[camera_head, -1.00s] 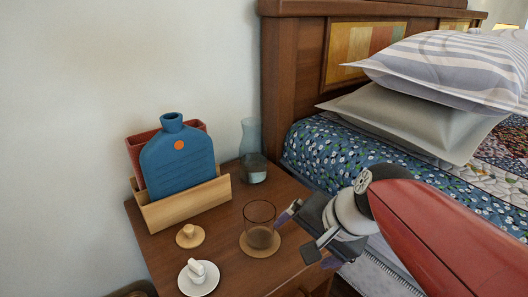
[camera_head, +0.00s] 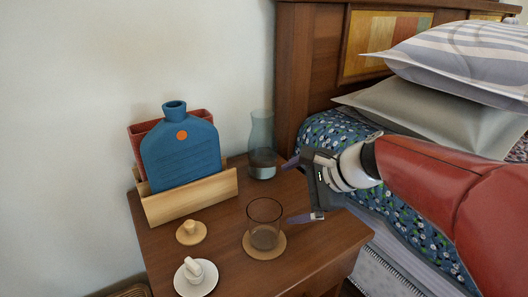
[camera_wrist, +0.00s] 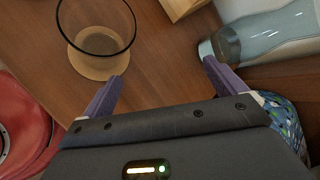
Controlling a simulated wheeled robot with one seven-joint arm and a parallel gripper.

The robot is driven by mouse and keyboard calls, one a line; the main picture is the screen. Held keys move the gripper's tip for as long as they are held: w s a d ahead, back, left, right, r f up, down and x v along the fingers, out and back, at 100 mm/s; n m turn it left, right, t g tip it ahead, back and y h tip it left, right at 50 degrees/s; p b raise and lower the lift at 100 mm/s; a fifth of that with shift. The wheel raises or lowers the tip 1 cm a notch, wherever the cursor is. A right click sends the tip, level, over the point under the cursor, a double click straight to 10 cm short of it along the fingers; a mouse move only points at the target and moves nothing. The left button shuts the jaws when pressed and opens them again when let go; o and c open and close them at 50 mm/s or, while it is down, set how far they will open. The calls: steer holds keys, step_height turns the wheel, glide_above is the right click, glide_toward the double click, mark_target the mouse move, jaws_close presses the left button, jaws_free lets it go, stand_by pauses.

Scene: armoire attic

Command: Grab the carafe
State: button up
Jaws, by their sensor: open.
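The carafe (camera_head: 262,145) is clear bluish glass with a narrow waist, upright at the back right of the wooden nightstand against the wall. In the wrist view the carafe (camera_wrist: 268,38) spans the upper right, its base close to my right-hand fingertip. My gripper (camera_head: 291,190) is open and empty, over the nightstand's right side. Its fingers point left in the head view, one near the carafe and one near the brown glass. In the wrist view the space between the fingertips (camera_wrist: 162,70) shows only bare wood. I cannot tell whether a finger touches the carafe.
A brown drinking glass (camera_head: 264,222) stands on a round coaster in front of the carafe. A wooden holder (camera_head: 190,201) with a blue flat bottle (camera_head: 180,155) is to the left. A small knobbed disc (camera_head: 191,231) and white dish (camera_head: 196,277) lie in front. The bed (camera_head: 345,137) is right.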

mark_target(274, 160)
steer(key=w+m+y, duration=0.1)
steer(key=w+m, duration=0.2)
steer(key=w, duration=0.2)
steer(key=w+a+f+m+t+y+b, duration=0.1)
steer(key=w+m, duration=0.2)
steer(key=w, duration=0.1)
steer(key=w+f+m+t+y+b, duration=0.1)
steer(key=w+m, duration=0.3)
steer(key=w, duration=0.1)
steer(key=shift+w+a+f, duration=0.2)
steer(key=shift+w+a, duration=0.15)
steer(key=shift+a, duration=0.05)
steer(key=shift+w+a+f+b, duration=0.1)
steer(key=shift+w+a+b, duration=0.15)
steer(key=shift+b, duration=0.05)
steer(key=shift+t, duration=0.3)
steer(key=x, duration=0.7)
steer(key=shift+b, duration=0.4)
steer(key=shift+r, duration=0.3)
steer(key=c, duration=1.6)
steer(key=shift+r, duration=0.1)
step_height(274, 160, up, 20)
steer(key=p, duration=0.6)
steer(key=shift+f, duration=0.2)
